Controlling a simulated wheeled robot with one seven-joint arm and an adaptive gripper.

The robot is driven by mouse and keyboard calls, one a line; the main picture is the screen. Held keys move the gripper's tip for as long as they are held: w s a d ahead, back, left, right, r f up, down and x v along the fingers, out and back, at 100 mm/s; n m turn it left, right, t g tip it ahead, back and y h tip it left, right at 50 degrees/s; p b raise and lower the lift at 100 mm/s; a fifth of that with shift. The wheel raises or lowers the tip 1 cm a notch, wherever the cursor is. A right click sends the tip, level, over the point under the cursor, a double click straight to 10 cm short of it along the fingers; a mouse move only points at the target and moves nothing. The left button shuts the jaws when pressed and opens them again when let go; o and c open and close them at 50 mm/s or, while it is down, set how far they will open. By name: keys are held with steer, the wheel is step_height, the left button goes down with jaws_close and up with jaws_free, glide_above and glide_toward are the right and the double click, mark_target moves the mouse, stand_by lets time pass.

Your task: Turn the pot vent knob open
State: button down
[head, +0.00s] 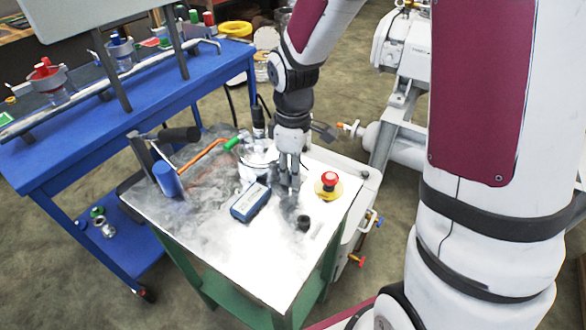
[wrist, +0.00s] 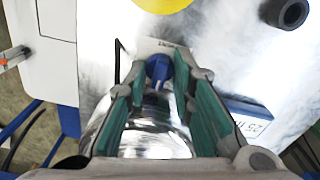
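The pot is a shiny metal vessel on the small worktable; in the head view its body (head: 258,160) is partly hidden beside my gripper (head: 290,180), which points down at the table. In the wrist view the pot's rounded metal body (wrist: 145,142) lies below and between my fingers. A small blue knob (wrist: 159,68) shows between the fingertips of my gripper (wrist: 161,75), with the green-padded fingers on either side. The fingers are apart, with narrow gaps to the knob visible. In the head view the knob is hidden or too small to make out.
A blue meter (head: 250,203), a red button on a yellow base (head: 328,184) and a black cylinder (head: 303,222) stand close by on the table. Orange-and-green tubing (head: 205,152) and a blue cylinder (head: 167,178) are to the left. The table's front is clear.

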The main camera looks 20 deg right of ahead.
steer(key=shift+m, duration=0.8)
steer(key=c, duration=1.4)
jaws_free()
step_height(320, 180, up, 12)
